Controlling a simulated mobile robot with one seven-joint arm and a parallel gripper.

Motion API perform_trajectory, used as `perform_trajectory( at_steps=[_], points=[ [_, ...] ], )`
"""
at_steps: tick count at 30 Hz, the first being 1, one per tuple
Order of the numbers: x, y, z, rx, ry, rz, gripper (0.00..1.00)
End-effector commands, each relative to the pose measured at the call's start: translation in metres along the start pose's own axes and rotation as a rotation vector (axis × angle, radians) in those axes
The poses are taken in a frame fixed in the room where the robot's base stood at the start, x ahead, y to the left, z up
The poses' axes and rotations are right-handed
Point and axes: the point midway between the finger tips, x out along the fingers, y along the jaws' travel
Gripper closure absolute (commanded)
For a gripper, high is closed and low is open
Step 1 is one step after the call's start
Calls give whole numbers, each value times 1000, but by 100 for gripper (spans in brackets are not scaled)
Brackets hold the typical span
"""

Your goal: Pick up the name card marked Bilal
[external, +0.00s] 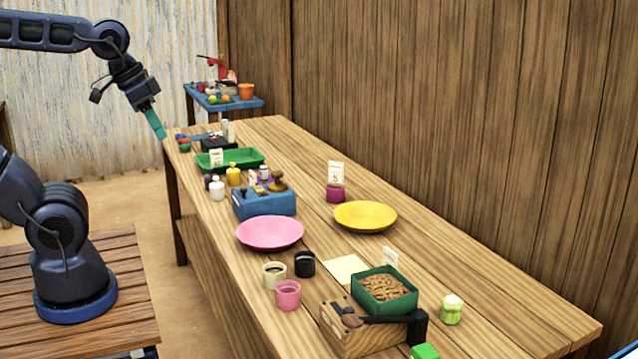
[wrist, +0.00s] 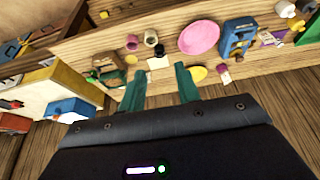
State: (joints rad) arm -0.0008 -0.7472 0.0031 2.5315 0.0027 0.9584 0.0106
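Several small white cards stand on the long wooden table. One is by the green tray (external: 216,157), one is in the magenta holder (external: 336,172), and one is behind the green box of brown pieces (external: 390,257). The writing is too small to read as a name, so I cannot tell which card is marked Bilal. My gripper (external: 154,124) is raised near the table's far left end, apart from the cards. In the wrist view its teal fingers (wrist: 160,73) are spread with nothing between them.
A pink plate (external: 270,233), a yellow plate (external: 365,217) and a blue caddy (external: 264,203) occupy the middle of the table (external: 500,300). Several cups and a wooden box (external: 355,338) stand nearer. The right side of the tabletop is mostly clear, beside a plank wall.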

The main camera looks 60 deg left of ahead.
Motion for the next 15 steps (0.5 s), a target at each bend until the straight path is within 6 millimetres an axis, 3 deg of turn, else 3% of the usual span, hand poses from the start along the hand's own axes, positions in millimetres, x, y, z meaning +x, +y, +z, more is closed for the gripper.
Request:
perform_trajectory(
  at_steps=[5, 15],
  points=[
    [2, -10, -28, 69, -25, -20, 67],
    [20, -52, -111, 310, -105, -53, 67]
  ],
)
